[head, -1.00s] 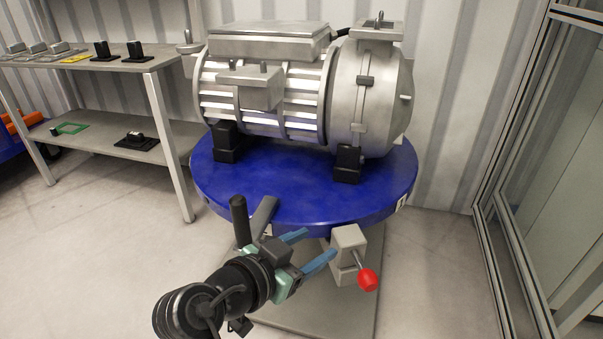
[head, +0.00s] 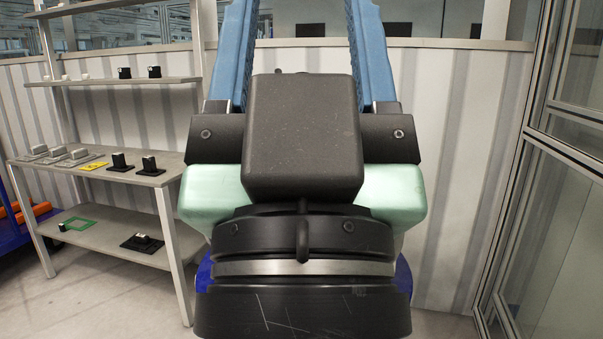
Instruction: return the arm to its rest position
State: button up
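My gripper (head: 303,22) is very close to the head camera and fills the middle of the head view. Its two blue fingers point up and away and stand wide apart, with nothing visible between them; the fingertips run out of the top of the picture. The dark wrist and pale green gripper body hide most of what lies behind. Only slivers of the blue round table (head: 204,272) show at either side of the wrist. The drive unit is hidden behind my gripper.
A grey shelf rack (head: 110,176) with several small black and grey parts stands at the left. A blue object with orange pieces (head: 22,225) is at the far left edge. A glass-panelled metal frame (head: 555,190) stands at the right. Floor shows at lower left.

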notch_tip(320, 180, up, 28)
jog(key=p, duration=2.5)
jog(key=shift+w, duration=0.15)
